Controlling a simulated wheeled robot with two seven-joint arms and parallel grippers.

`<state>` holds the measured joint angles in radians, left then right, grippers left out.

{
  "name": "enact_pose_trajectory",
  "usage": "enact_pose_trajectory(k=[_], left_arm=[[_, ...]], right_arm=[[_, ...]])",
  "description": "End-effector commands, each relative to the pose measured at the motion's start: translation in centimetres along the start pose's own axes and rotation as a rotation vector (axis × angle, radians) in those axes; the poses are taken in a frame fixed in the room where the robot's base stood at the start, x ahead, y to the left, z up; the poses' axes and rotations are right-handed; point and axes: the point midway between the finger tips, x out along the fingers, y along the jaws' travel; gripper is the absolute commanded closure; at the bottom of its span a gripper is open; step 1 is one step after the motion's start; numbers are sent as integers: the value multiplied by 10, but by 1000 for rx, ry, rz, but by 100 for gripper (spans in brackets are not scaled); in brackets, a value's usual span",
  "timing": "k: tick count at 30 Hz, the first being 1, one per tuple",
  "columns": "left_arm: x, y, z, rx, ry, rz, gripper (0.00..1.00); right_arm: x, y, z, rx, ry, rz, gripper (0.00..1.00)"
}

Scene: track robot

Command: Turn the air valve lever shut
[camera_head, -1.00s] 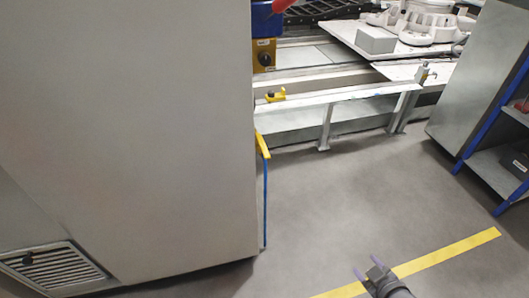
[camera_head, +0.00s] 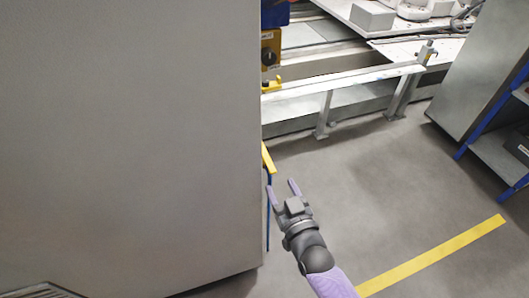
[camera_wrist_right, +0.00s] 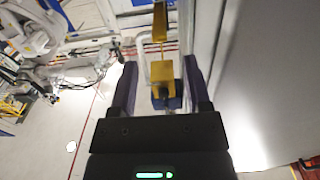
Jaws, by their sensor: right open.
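A yellow lever-like piece (camera_head: 268,158) sits at the right edge of the big grey cabinet, with a thin blue line hanging below it. My right gripper (camera_head: 281,188) is open, its two purple fingers pointing up toward the yellow piece. The near finger appears beside the cabinet edge; I cannot tell whether it touches anything. In the right wrist view a narrow yellow bar (camera_wrist_right: 160,22) and a yellow block (camera_wrist_right: 161,72) with a dark knob line up between the open fingers (camera_wrist_right: 160,82). Nothing is visibly gripped. My left gripper is not in view.
The grey cabinet (camera_head: 130,140) fills the left side. A low metal rail (camera_head: 345,80) on legs crosses the back. Another grey cabinet (camera_head: 478,70) and blue-framed shelves (camera_head: 497,150) stand at the right. The floor (camera_head: 385,190) between is open, with a yellow stripe (camera_head: 435,255).

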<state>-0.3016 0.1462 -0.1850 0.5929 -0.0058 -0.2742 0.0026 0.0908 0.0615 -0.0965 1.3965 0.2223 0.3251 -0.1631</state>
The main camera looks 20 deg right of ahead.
Motion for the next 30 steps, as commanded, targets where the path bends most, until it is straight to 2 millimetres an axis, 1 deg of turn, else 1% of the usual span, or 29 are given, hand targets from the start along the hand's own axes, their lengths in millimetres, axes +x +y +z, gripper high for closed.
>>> enact_pose_trajectory(k=[1, 6, 9, 12, 16, 23, 24, 26, 27, 29, 30], left_arm=[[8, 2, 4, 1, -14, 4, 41], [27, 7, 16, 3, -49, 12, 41], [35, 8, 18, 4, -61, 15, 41], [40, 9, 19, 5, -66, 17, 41], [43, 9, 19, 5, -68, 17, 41], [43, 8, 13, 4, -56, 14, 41], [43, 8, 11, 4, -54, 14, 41], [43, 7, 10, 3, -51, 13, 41], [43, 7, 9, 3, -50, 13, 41], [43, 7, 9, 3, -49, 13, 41], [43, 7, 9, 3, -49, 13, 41]], right_arm=[[10, 0, 6, 0, -1, 0, 38], [48, 0, 8, 2, -3, 0, 38], [66, 0, 8, 0, -4, 0, 38], [78, 0, 6, 0, -3, 0, 38], [86, 0, 3, 0, -2, 0, 38], [87, 0, 1, -1, -2, 0, 38], [87, 0, 1, -1, -2, 0, 40], [87, 0, 1, -1, -2, 0, 53], [87, 0, 1, -1, -2, 0, 62], [87, 0, 1, -1, -2, 0, 74], [87, 0, 1, -1, -2, 0, 83]])
